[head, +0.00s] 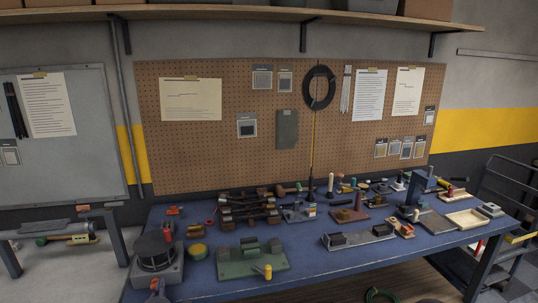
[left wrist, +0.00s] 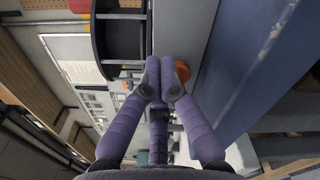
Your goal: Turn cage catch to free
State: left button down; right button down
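The caged drum machine (head: 155,253), dark with a round lid on a grey base, stands at the bench's left front. Its dark barred cage (left wrist: 118,42) fills the upper part of the left wrist view. An orange-red catch-like piece (head: 156,284) shows at the base's front edge, and a round orange part (left wrist: 183,72) shows beside my fingertips. My left gripper (left wrist: 165,72), with purple fingers, has its tips together at this orange part and partly hides it. I cannot tell whether they touch it. In the head view only a bit of the left gripper shows at the bottom edge. My right gripper is not in view.
The blue bench (head: 310,263) carries many items. A grey side table (head: 65,265) is at left. Clear bench surface lies along the front right of the fixture.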

pick_arm(q)
jog(key=shift+s+a+f+b, duration=0.1)
jog(key=shift+a+f+b, duration=0.15)
jog(key=shift+b, duration=0.15)
dwell(0.8)
jog(key=shift+f+b, duration=0.2)
jog(key=shift+b, duration=0.65)
jog(key=shift+r, duration=0.1)
jog(key=shift+d+r, duration=0.2)
jog(key=shift+d, duration=0.15)
jog(key=shift+b+v, duration=0.6)
jog(key=shift+v, duration=2.3)
